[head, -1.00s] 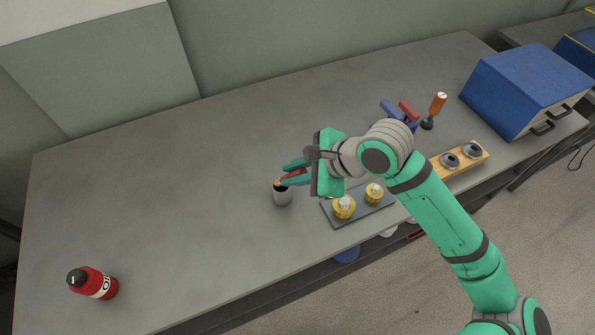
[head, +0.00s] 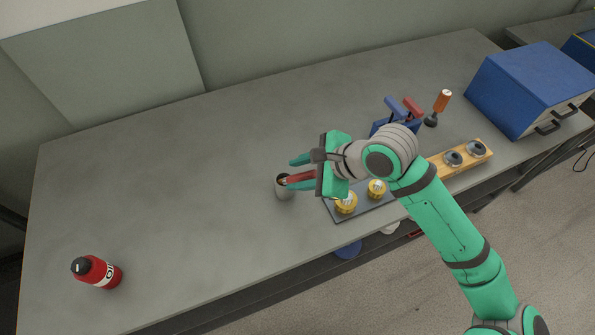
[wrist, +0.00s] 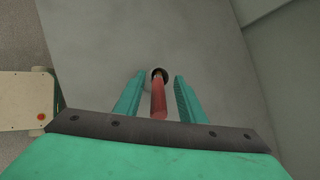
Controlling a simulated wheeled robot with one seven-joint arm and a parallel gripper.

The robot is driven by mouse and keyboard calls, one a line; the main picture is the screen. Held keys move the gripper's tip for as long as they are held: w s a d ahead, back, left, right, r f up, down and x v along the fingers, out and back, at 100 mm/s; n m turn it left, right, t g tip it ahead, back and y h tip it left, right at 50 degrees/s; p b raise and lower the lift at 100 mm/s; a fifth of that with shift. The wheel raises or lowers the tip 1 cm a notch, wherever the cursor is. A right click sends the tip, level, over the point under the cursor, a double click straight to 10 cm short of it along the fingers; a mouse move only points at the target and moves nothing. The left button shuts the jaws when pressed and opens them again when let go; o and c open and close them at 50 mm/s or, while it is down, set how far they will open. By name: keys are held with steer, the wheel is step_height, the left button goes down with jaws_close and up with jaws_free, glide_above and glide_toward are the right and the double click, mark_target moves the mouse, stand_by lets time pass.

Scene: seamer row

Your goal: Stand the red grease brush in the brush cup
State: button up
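The red grease brush (head: 299,178) has its lower end in the mouth of the grey brush cup (head: 284,192), and its handle sticks out toward my gripper. In the wrist view the red handle (wrist: 158,100) runs from the dark cup mouth (wrist: 159,73) toward the camera. My gripper (head: 294,172) is open around the handle; in the wrist view a gap shows between the handle and each finger. The brush's lower end is hidden inside the cup. I cannot tell exactly how far the handle leans.
A dark tray (head: 335,212) with yellow-based parts lies right of the cup. Behind my arm are a blue holder (head: 382,127), an orange-handled tool (head: 441,101) and a wooden block (head: 437,172). A blue box (head: 520,85) stands far right, a red bottle (head: 103,272) front left.

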steer(key=v, duration=1.3)
steer(key=shift+a+r, duration=0.2)
steer(key=shift+a, duration=0.05)
steer(key=shift+w, duration=0.15)
steer(key=shift+f, duration=0.1)
